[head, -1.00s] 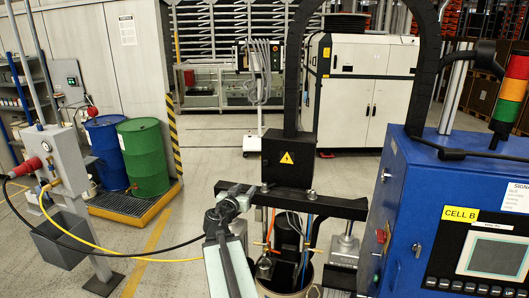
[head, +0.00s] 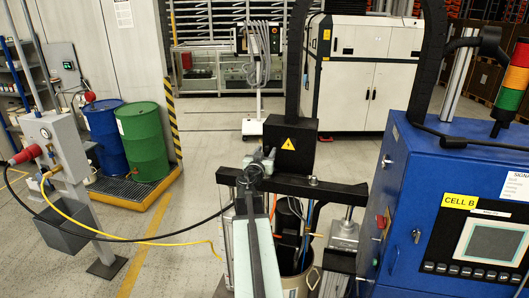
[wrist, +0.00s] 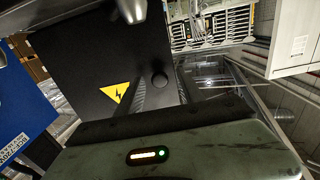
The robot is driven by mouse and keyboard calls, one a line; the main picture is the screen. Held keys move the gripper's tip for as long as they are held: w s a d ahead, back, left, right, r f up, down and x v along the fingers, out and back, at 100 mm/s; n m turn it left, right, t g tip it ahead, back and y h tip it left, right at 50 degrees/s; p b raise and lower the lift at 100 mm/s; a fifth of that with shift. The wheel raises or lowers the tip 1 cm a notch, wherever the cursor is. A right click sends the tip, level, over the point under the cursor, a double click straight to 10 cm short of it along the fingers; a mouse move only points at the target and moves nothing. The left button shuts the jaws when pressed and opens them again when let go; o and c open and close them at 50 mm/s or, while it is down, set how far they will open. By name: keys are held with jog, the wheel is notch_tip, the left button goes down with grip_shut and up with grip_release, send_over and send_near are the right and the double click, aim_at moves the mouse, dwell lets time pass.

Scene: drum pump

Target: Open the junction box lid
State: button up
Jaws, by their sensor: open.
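The junction box (head: 291,146) is a black box with a yellow warning triangle, fixed at the foot of the black hose arch. Its lid looks shut. In the wrist view the lid face (wrist: 85,65) fills the upper left, with the triangle and a round dark knob (wrist: 159,79) near its right edge. My gripper (head: 262,158) is at the left front of the box. In the wrist view its two dark ridged fingers (wrist: 161,84) are open, with the knob showing between them. Whether they touch it, I cannot tell.
A blue cabinet (head: 400,190) stands close on the right. A black crossbeam (head: 325,190) and an open drum (head: 297,284) are below the box. A grey post (head: 65,165) with hoses and the blue and green drums (head: 142,140) are left.

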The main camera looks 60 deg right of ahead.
grip_shut()
jog(key=shift+a, duration=0.1)
dwell(1.2)
